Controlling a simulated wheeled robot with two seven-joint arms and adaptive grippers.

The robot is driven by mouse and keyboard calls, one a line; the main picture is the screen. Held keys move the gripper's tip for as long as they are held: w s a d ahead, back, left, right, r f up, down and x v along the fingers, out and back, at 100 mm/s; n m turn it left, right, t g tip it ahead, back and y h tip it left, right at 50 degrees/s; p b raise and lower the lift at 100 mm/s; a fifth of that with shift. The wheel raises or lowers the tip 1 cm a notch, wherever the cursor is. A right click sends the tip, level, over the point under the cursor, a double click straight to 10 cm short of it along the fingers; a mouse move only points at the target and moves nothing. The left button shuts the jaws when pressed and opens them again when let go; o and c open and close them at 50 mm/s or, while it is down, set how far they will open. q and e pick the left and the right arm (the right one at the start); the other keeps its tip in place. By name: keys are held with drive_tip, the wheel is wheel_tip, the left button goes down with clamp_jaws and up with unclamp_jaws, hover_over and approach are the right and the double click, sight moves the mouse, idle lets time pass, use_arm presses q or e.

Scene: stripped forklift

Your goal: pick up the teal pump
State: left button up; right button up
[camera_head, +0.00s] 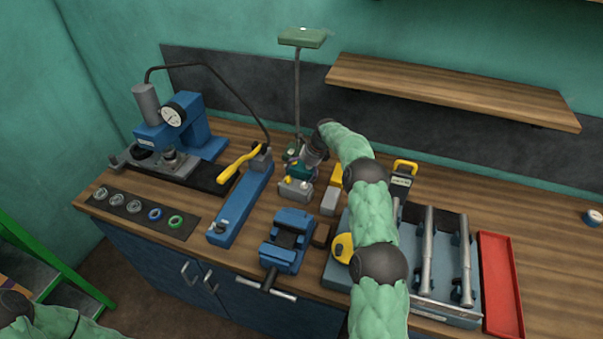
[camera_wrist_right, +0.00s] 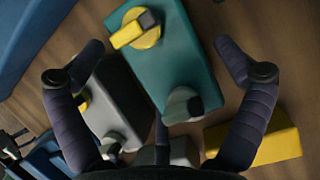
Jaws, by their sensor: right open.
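The teal pump (camera_wrist_right: 178,72) lies between the spread fingers of my right gripper (camera_wrist_right: 160,50) in the right wrist view. It has a yellow knob on one end and a grey round fitting on the other. The fingers are open, one at each side, with no clear contact. In the head view my right gripper (camera_head: 308,160) reaches down over the pump (camera_head: 296,170), which it partly hides. My left gripper is not in view; only part of its arm shows at the lower left.
A grey block (camera_wrist_right: 115,100) sits close beside the pump, and a yellow block (camera_wrist_right: 262,138) lies near the right finger. A blue hand pump with yellow lever (camera_head: 240,205), a blue vise (camera_head: 288,240) and a lamp stand (camera_head: 298,90) are around. A red tray (camera_head: 500,285) is at right.

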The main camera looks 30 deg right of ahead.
drive_tip(key=shift+x, duration=0.75)
drive_tip(key=shift+c, duration=0.3)
